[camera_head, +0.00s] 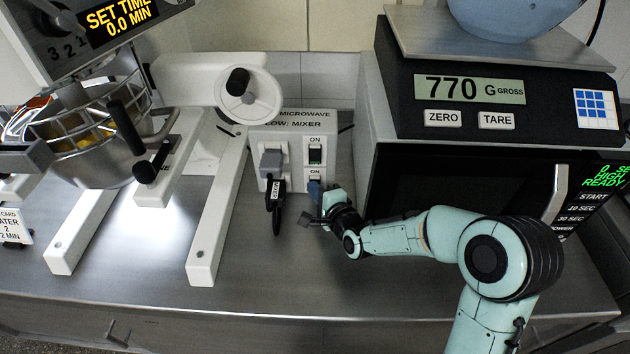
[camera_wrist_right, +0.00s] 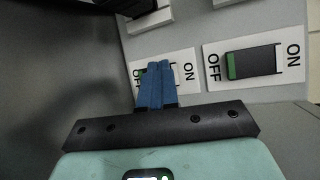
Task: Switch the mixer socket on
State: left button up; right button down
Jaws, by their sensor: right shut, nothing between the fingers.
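The socket box (camera_head: 292,127) is white and stands against the back wall. Its printed label names the microwave and, for the lower one, the mixer. The upper switch (camera_head: 315,154) is uncovered; in the right wrist view this switch (camera_wrist_right: 255,63) shows a green strip at its OFF side. My right gripper (camera_head: 314,188) is shut and empty, its blue fingertips at the lower, mixer switch. In the right wrist view the fingertips (camera_wrist_right: 158,68) cover most of that switch between OFF and ON, so its position and any contact are unclear. My left gripper is not seen.
A grey plug (camera_head: 271,160) and a black plug with a cable (camera_head: 275,194) sit left of the switches. The white mixer stand (camera_head: 213,210) is further left. The microwave (camera_head: 440,180) with a scale (camera_head: 490,90) on top stands close on the right. The front counter (camera_head: 300,280) is clear.

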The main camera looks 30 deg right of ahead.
jog(key=shift+s, duration=0.1)
jog(key=shift+s+a+f+b, duration=0.15)
jog(key=shift+s+a+b, duration=0.2)
jog(key=shift+s, duration=0.25)
jog(key=shift+s+a+f+b, duration=0.15)
jog(key=shift+s+a+b, duration=0.1)
jog(key=shift+s+a, duration=0.4)
jog(key=shift+s+a+f+b, duration=0.15)
jog(key=shift+s+a+b, duration=0.15)
jog(key=shift+s, duration=0.55)
jog(key=shift+s+a, duration=0.4)
jog(key=shift+s, duration=0.2)
